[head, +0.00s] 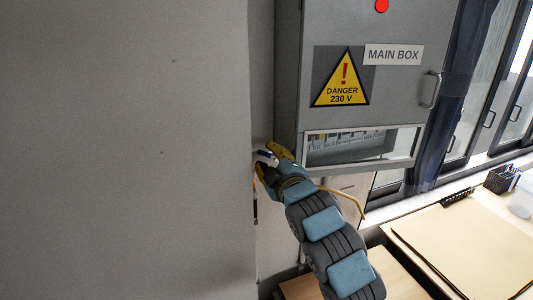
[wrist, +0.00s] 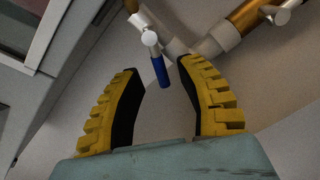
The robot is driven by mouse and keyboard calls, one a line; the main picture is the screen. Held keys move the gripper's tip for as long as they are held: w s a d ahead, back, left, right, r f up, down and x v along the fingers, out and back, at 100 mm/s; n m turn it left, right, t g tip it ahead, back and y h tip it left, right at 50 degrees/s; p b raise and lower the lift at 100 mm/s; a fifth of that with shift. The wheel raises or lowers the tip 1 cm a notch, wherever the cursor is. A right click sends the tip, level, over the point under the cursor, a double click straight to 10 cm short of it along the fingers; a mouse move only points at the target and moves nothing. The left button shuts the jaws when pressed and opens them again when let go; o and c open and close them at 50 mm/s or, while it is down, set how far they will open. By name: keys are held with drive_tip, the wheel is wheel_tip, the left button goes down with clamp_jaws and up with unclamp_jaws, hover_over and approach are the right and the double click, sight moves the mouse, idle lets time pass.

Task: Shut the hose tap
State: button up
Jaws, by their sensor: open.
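The hose tap (wrist: 150,38) shows in the wrist view as a small pale metal fitting on the wall with a blue lever (wrist: 160,70). My gripper (wrist: 160,68) has its two yellow, black-padded fingers apart. The end of the blue lever shows between the fingertips, and neither finger visibly touches it. In the head view my gripper (head: 268,162) is up at the wall, left of the main box. A bit of the blue lever (head: 264,154) shows there between the fingers; the rest of the tap is mostly hidden by my gripper.
The grey main box (head: 390,100) hangs close to the right of my gripper. A yellow hose or pipe (head: 345,192) runs behind my arm. Copper-coloured pipe (wrist: 255,15) joins grey fittings near the tap. A table (head: 490,250) stands at the lower right. The wall (head: 130,150) at left is bare.

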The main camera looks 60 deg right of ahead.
drive_tip(key=shift+w+d, duration=0.45)
drive_tip(key=shift+f, duration=0.1)
clamp_jaws()
